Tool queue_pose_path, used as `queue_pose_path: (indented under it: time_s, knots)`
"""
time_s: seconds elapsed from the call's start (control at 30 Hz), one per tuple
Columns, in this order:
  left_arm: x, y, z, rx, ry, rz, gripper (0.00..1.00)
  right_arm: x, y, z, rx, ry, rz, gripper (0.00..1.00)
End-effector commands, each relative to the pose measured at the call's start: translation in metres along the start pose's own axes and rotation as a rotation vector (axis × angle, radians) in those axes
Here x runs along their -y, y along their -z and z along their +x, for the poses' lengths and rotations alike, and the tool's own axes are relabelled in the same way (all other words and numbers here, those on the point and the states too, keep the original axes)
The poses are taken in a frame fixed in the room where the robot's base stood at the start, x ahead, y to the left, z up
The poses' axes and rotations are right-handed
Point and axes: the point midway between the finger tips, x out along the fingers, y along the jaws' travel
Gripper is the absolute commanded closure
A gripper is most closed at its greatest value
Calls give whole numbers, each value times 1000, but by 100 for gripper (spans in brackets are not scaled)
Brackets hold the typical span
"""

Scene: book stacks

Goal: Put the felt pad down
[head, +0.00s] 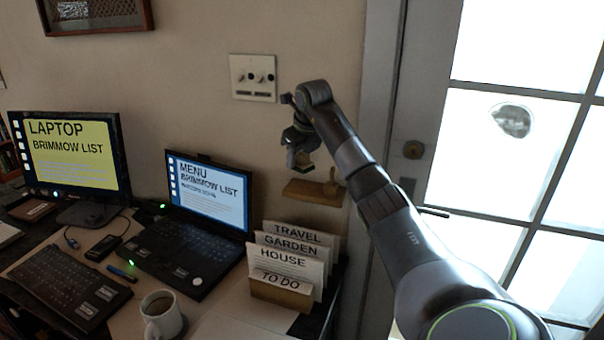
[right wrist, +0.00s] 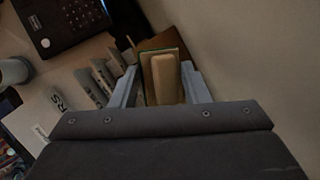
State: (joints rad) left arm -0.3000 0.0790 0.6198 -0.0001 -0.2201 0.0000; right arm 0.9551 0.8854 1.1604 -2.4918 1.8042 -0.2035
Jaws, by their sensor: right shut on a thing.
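My right gripper (head: 300,150) is in front of the wall, above a small wooden ledge (head: 300,193). It is shut on the felt pad (head: 304,163), which shows only as a small light-and-dark block below the jaws. In the right wrist view the pad (right wrist: 166,78) is a tan wooden block with a thin green-edged layer, between the two pale fingers of the gripper (right wrist: 160,90). In the head view a gap seems to show between the pad and the ledge. My left gripper is not in view.
A rounded wooden piece (head: 333,184) is at the ledge's right end. Below stands a card holder (head: 280,292) with several labelled cards. A laptop (head: 207,195), a monitor (head: 75,155) and a mug (head: 161,316) crowd the desk. A switch plate (head: 253,78) is above; a glazed door (head: 413,110) is right.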

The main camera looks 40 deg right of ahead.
Motion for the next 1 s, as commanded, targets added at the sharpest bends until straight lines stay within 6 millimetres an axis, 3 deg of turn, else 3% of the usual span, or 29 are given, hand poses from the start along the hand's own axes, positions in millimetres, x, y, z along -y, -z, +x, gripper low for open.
queue_pose_path:
  time_s: [0.13, 0.2, 0.6, 1.0]
  knots:
    - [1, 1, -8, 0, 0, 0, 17, 18, -8, 4, -1, -1, 2, 89]
    - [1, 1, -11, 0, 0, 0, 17, 14, 0, 20, -5, 0, -2, 89]
    - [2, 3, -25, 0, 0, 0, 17, 7, 19, 63, -4, -1, -1, 89]
    - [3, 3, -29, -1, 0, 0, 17, 9, 20, 71, 0, 0, -1, 89]
